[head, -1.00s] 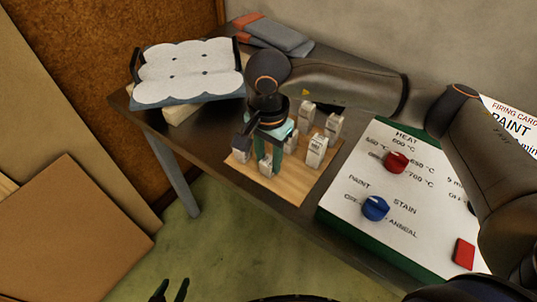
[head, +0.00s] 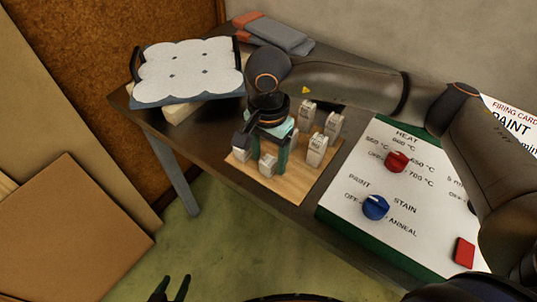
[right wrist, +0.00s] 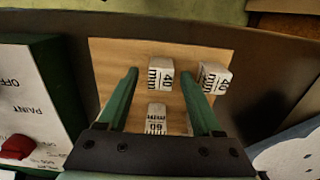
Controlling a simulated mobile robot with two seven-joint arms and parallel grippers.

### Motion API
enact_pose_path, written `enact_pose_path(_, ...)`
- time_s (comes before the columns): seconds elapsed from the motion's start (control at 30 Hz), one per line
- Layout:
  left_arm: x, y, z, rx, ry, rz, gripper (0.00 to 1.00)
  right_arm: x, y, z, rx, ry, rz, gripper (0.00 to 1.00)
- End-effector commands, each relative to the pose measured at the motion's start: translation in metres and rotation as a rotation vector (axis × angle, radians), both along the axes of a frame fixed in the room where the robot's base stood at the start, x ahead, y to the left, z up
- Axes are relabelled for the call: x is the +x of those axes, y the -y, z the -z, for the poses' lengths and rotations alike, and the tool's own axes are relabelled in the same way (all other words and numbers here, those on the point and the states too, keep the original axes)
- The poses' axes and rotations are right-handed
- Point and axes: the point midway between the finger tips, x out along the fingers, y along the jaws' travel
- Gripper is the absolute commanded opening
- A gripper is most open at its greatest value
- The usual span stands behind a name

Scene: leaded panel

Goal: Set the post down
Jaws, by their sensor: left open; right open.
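Several pale grey posts stand on a wooden board, marked in millimetres. In the right wrist view, a 40 mm post (right wrist: 160,79) stands upright between the spread green fingers of my right gripper (right wrist: 160,76), with a gap on each side. A 60 mm post (right wrist: 157,112) also shows between the fingers, closer to the palm. Another 40 mm post (right wrist: 215,76) is just outside the right finger. In the head view, my right gripper (head: 268,152) is low over the board, partly hiding the posts. My left gripper (head: 171,288) is open and empty at the bottom edge, away from the table.
The wooden board (head: 294,187) lies on the dark table (head: 216,160). More posts (head: 316,149) stand at its right side. A control panel (head: 345,208) with red and blue knobs is to the right. A white scalloped pad (head: 190,68) lies at the back left.

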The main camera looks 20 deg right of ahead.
Motion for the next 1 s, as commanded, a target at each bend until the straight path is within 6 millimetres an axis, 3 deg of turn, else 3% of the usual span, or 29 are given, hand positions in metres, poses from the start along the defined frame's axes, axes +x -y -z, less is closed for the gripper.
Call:
enact_pose_path(0.5, -0.003, -0.003, 0.011, 0.006, -0.015, -0.003, 0.52, 0.001, -0.001, -0.103, 0.002, 0.006, -0.001, 0.66)
enact_pose_path(0.7, -0.001, -0.001, 0.007, 0.001, -0.007, -0.001, 0.52, 0.001, 0.000, -0.118, 0.000, 0.002, 0.000, 0.66)
enact_pose_path(1.0, 0.000, 0.001, 0.005, -0.002, -0.004, 0.002, 0.52, 0.000, 0.000, -0.119, 0.001, 0.002, 0.000, 0.66)
